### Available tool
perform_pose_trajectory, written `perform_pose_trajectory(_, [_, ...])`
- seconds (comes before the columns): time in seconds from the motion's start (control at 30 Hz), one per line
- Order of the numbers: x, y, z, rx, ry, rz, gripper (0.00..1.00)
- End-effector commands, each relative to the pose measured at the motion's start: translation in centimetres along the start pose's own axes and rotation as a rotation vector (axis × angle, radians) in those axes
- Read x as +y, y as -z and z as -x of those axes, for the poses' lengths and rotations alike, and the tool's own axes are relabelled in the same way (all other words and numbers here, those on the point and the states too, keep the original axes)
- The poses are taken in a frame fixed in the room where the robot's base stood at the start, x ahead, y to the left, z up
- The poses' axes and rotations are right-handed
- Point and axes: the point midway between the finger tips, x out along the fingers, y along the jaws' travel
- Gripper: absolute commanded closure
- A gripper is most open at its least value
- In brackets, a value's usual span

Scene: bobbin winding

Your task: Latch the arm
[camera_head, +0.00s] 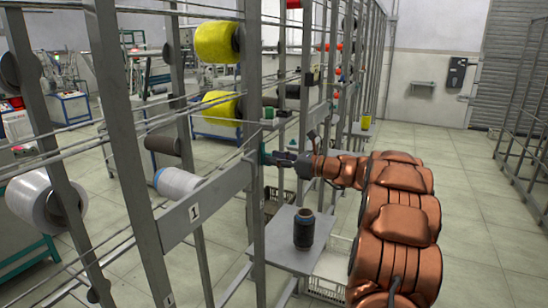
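My gripper (276,158) is at the rack, beside the upright post (253,90) and near the right end of the grey crossbar marked 1 (205,207). A small dark green part (265,154) shows at its tip; I cannot tell whether the gripper touches it. The fingers are too small and dark to tell open from shut. Which piece is the arm to latch, and its latch, I cannot make out. A white bobbin (178,184) sits on the rack just left of the post. My copper-coloured arm reaches in from the right.
A dark bobbin (304,230) stands upright on a grey shelf (283,250) below my gripper. A white crate (328,275) is under it. Yellow bobbins (216,42) and a large white bobbin (45,202) hang on the rack. The aisle floor (470,190) at right is clear.

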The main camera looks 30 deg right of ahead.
Motion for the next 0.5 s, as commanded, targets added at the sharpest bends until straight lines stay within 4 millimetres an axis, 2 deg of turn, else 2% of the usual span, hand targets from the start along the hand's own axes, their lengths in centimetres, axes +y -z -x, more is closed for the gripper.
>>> perform_pose_trajectory(0.13, [0.01, -0.02, -0.80, 0.000, 0.000, 0.000, 0.60])
perform_pose_trajectory(0.4, [-0.01, 0.00, -0.93, 0.000, 0.001, 0.001, 0.60])
perform_pose_trajectory(0.5, [-0.01, 0.00, -0.93, 0.000, 0.001, 0.001, 0.70])
